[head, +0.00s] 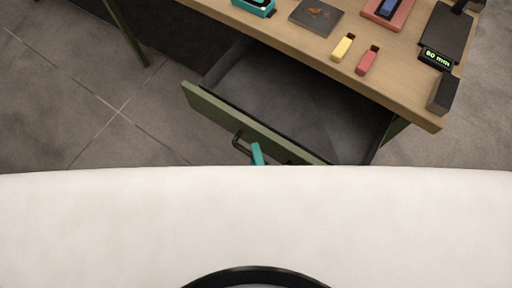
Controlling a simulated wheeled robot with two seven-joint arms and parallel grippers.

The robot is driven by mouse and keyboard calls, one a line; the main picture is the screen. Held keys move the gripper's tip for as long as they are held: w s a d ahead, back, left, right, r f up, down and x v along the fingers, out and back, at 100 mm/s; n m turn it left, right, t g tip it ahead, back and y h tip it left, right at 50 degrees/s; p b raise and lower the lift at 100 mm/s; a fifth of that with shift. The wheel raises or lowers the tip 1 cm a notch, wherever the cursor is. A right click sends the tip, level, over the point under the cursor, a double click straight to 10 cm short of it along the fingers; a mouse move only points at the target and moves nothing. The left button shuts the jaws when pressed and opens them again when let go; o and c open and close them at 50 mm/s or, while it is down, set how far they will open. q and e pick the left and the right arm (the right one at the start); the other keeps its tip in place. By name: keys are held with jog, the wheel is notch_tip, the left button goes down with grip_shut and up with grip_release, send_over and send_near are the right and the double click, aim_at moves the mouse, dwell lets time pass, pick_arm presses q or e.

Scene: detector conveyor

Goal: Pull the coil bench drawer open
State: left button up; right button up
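The coil bench (395,72) has a wooden top, and its green-fronted drawer (215,107) stands pulled well out below it. The drawer's grey inside shows and looks empty. A dark bar handle (238,142) sits on the drawer front, its right part hidden. A teal fingertip of my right gripper (257,154) shows at the handle. The rest of that gripper is hidden behind my own white body, so I cannot tell whether it is closed around the handle. My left gripper is not in view.
On the bench top lie a yellow block (342,47), a red block (367,61), a dark plate (316,15), a red tray (388,14) and a black device with an "80 mm" display (437,58). Tiled floor (60,100) is clear at left.

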jog(key=p+v, duration=0.1)
jog(key=v, duration=1.1)
